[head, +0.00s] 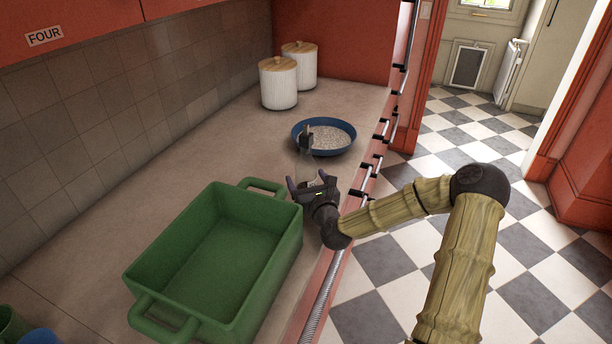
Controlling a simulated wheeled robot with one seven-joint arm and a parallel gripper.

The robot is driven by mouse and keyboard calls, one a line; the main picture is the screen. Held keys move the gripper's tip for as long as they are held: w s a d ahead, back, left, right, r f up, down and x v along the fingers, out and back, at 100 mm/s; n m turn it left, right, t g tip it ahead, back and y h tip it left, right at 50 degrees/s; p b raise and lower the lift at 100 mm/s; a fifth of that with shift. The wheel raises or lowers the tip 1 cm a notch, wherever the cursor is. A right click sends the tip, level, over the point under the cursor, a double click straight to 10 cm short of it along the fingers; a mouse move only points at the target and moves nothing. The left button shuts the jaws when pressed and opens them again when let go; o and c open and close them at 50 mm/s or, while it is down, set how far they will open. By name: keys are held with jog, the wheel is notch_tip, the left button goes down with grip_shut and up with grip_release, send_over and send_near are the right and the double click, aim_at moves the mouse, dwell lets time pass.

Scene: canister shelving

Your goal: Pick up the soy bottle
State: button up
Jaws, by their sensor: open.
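A small bottle with a dark cap (306,139) and a pale, see-through body stands on the counter in front of the blue bowl; it seems to be the soy bottle. Its lower part is hard to make out against the counter. My gripper (311,183) is open, with its two fingers apart and pointing toward the bottle. The gripper is just on the near side of the bottle, close to its base. I cannot tell whether the bottle's base is between the fingertips or just beyond them.
A large green tray with handles (190,211) stands at the near left of the gripper. A blue bowl of pale grains (345,150) is just behind the bottle. Two white canisters with wooden lids (278,88) (304,70) stand farther back. The counter (200,150) at left is clear.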

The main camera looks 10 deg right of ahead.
aim_at(308, 150)
jog(key=w, duration=0.2)
jog(key=shift+w+a, duration=0.15)
jog(key=shift+w, duration=0.25)
jog(key=shift+s, duration=0.1)
jog(key=c, duration=1.2)
jog(key=shift+c, duration=0.2)
jog(key=shift+r, duration=0.1)
notch_tip(308, 150, up, 9)
jog(key=shift+r, duration=0.4)
